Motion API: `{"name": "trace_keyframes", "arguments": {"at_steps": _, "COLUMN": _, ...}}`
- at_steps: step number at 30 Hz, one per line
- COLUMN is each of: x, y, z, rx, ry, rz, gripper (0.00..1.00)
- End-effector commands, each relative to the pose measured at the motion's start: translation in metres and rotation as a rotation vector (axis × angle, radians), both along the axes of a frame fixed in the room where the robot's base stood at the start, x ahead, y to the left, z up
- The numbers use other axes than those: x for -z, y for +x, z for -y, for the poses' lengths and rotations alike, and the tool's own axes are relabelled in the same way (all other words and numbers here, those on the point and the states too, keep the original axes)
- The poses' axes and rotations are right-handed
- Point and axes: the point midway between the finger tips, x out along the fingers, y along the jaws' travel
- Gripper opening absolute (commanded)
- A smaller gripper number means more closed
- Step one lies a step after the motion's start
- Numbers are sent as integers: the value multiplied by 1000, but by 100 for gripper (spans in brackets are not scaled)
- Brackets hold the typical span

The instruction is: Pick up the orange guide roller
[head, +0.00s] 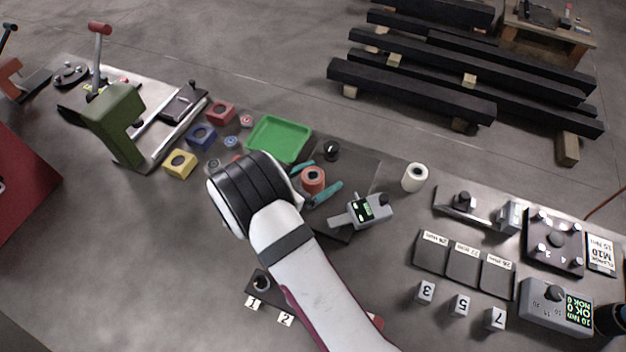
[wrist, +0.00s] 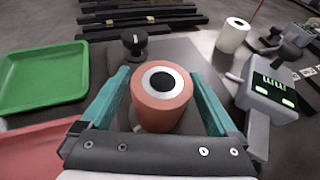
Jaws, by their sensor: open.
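The orange guide roller (head: 313,179) stands upright on a dark plate in the head view, its ringed bore facing up. In the wrist view the roller (wrist: 161,98) sits between the teal fingers of my gripper (wrist: 162,100), one on each side. My gripper (head: 318,184) is open, with a visible gap between the left finger and the roller and also some gap on the right. The lower part of the roller is partly hidden by the gripper body in the wrist view.
A green tray (head: 279,139) lies to the left and a black knob (head: 331,150) stands just behind. A digital caliper-like gauge (head: 366,209) lies close on the right, near the right finger. A white roller (head: 415,177) stands farther right.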

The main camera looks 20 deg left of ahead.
Motion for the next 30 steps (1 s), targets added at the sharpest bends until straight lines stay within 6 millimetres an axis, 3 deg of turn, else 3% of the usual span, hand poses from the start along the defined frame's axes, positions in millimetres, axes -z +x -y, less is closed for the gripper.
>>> {"name": "trace_keyframes", "arguments": {"at_steps": 8, "x": 3, "y": 7, "z": 3, "rx": 0, "ry": 0, "rz": -1, "gripper": 95}}
{"name": "trace_keyframes", "arguments": {"at_steps": 24, "x": 3, "y": 7, "z": 3, "rx": 0, "ry": 1, "rz": 0, "gripper": 0}}
{"name": "trace_keyframes", "arguments": {"at_steps": 30, "x": 3, "y": 7, "z": 3, "rx": 0, "ry": 1, "rz": 0, "gripper": 0}}
